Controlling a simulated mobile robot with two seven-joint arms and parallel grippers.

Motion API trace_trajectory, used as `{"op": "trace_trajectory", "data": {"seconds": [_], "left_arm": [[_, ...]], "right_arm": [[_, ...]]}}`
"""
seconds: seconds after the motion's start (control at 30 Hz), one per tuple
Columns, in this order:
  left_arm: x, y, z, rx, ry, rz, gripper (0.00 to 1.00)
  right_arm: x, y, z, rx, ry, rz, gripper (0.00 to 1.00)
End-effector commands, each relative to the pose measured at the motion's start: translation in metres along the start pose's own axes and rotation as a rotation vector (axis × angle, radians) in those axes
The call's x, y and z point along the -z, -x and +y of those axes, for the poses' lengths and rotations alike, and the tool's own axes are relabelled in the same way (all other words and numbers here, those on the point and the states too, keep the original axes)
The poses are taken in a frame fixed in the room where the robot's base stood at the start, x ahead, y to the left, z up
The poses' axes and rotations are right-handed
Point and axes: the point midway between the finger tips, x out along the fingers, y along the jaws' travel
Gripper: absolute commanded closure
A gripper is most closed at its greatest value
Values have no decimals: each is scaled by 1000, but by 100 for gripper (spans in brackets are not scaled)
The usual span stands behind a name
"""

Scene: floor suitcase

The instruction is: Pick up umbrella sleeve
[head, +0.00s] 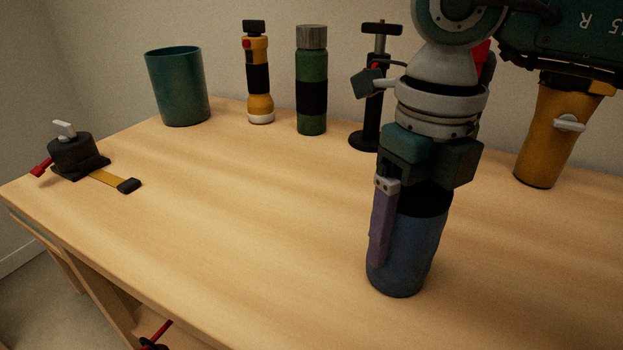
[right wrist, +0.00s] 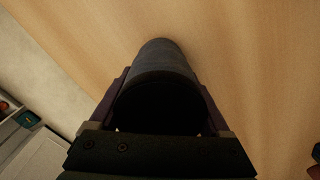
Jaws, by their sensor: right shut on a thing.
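The umbrella sleeve appears to be the blue-grey cylinder with a dark top band (head: 418,250), upright near the right-centre of the table. My right gripper (head: 400,248) comes down over it from above and is shut on its sides. One purple finger shows along its left side; the other is hidden in the head view. In the right wrist view the sleeve (right wrist: 163,68) sits between both fingers, with its dark top towards the palm. Its base is at or very near the tabletop; I cannot tell whether it touches. My left gripper is not in view.
A teal cup (head: 178,88), yellow flashlight (head: 259,80), green bottle (head: 311,95), black pump-like stand (head: 371,120) and mustard object (head: 543,135) stand along the back. A black strap device (head: 75,153) lies at left. The wooden table (head: 230,215) is clear at centre and front.

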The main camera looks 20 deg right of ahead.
Motion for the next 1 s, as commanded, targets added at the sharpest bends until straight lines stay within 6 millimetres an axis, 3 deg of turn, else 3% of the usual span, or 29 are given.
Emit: {"op": "trace_trajectory", "data": {"seconds": [0.03,0.37,0.77,0.87,1.0], "left_arm": [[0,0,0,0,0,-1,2],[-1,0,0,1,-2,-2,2],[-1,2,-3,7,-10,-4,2],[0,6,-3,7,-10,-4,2],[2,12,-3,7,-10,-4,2]], "right_arm": [[0,0,0,0,0,0,38],[0,0,0,0,0,-1,75],[-1,12,0,-2,0,-3,75],[-1,26,0,0,1,-4,75],[-2,60,0,0,1,-8,75]]}}
